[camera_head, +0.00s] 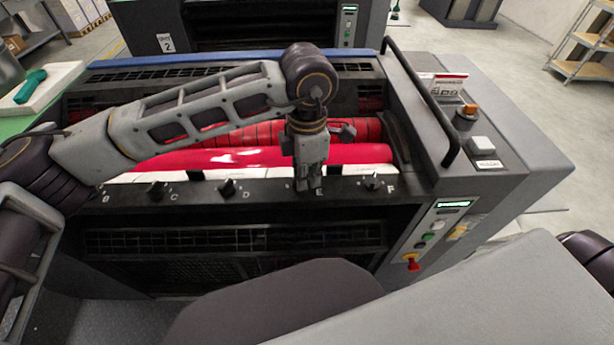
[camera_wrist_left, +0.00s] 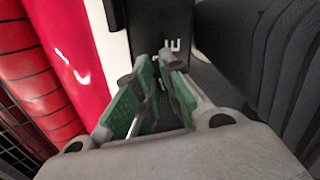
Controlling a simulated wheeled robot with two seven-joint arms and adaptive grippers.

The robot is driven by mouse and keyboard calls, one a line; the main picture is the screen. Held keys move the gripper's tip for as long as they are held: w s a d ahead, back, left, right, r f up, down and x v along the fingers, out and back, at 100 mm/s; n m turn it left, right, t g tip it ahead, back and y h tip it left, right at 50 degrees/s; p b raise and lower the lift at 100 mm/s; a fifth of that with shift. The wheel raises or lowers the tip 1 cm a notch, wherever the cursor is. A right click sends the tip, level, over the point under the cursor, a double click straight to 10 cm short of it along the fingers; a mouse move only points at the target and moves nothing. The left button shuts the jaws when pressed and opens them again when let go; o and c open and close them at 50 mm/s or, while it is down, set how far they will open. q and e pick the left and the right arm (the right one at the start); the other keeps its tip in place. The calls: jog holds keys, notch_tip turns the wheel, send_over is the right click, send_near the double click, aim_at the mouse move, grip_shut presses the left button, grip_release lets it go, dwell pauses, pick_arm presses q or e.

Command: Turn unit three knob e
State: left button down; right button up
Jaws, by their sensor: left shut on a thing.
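A row of small black knobs stands on the dark front ledge of the ink unit (camera_head: 270,192), lettered B, C, D, E and F. My left gripper (camera_head: 308,187) reaches down from above onto the spot just behind the letter E. It is shut on knob e, which its fingers mostly hide in the head view. In the left wrist view the green-padded fingers (camera_wrist_left: 158,85) close together right by the white letter E (camera_wrist_left: 171,46). Knob D (camera_head: 228,187) and knob F (camera_head: 374,182) stand free on either side. My right gripper is not in view.
Red ink rollers (camera_head: 235,157) lie just behind the knob ledge. A dark grab rail (camera_head: 430,105) and a control panel (camera_head: 432,235) with a red knob (camera_head: 412,263) are at the right. Another unit (camera_head: 270,22), marked 2, stands behind.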

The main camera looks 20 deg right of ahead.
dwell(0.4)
pick_arm(q)
jog(key=c, duration=1.5)
grip_release()
jog(key=shift+c, duration=0.2)
jog(key=shift+r, duration=0.1)
notch_tip(320, 180, up, 12)
